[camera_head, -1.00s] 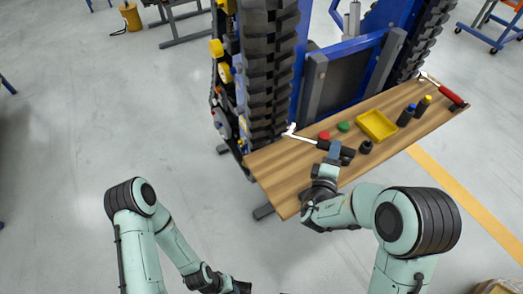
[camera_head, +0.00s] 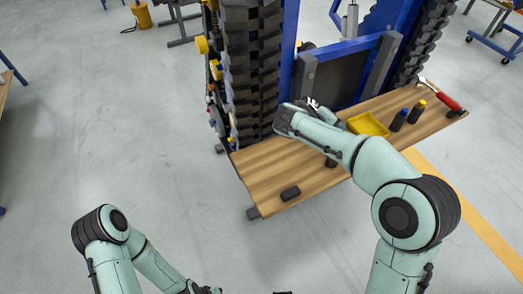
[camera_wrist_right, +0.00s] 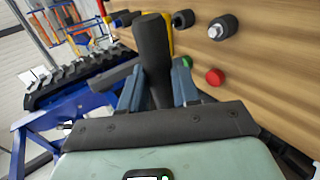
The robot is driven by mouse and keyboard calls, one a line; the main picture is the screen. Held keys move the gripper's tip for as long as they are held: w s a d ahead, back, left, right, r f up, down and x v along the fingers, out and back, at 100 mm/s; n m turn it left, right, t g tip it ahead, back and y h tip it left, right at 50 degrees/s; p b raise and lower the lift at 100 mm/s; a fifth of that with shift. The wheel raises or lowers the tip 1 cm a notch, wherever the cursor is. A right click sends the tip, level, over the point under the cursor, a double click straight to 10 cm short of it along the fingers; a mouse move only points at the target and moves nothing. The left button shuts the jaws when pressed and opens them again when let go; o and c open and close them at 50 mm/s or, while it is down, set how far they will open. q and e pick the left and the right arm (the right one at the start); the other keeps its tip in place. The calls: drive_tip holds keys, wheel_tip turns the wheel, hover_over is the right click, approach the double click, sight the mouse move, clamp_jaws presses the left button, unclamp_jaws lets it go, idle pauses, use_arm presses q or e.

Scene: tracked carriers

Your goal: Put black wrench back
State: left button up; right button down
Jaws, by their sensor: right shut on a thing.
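My right gripper (camera_wrist_right: 160,95) is shut on a thick black handle, taken as the black wrench (camera_wrist_right: 152,45), which stands up between the two blue-grey fingers in the right wrist view. In the head view my right gripper (camera_head: 318,108) is above the far side of the wooden bench (camera_head: 262,172), close to the blue frame. A small pale part shows there; the rest of the held tool is hidden by my arm. My left gripper (camera_head: 206,290) is low at the bottom edge, away from the bench, and its jaws are not clear.
A yellow tray (camera_head: 368,124), blue-topped bottle (camera_head: 399,120), yellow-topped bottle (camera_head: 417,111) and red-handled hammer (camera_head: 445,99) are on the bench's right. A black block (camera_head: 290,193) lies near the front. Red (camera_wrist_right: 215,77) and green (camera_wrist_right: 187,62) discs show in the wrist view.

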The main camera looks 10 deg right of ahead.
drive_tip(key=s+a+r+g+y, duration=0.1)
drive_tip(key=a+r+y, duration=0.15)
drive_tip(key=a, duration=0.25)
drive_tip(key=s+a+r+m+g+y+b, duration=0.1)
drive_tip(key=s+a+y, duration=0.1)
drive_tip(key=a+y, duration=0.2)
drive_tip(key=s+a+r+g+y, duration=0.1)
drive_tip(key=a+r+y, duration=0.15)
drive_tip(key=a, duration=0.25)
drive_tip(key=shift+y, duration=0.3)
drive_tip(key=shift+f+b, duration=2.5)
drive_tip(key=shift+f, duration=7.6)
drive_tip(key=c, duration=0.8)
unclamp_jaws()
drive_tip(key=r, duration=0.4)
drive_tip(key=r+p, duration=0.1)
drive_tip(key=r, duration=0.3)
drive_tip(key=r+p, duration=0.1)
drive_tip(key=r, duration=0.3)
drive_tip(key=shift+s+a, duration=0.1)
drive_tip(key=shift+s, duration=0.2)
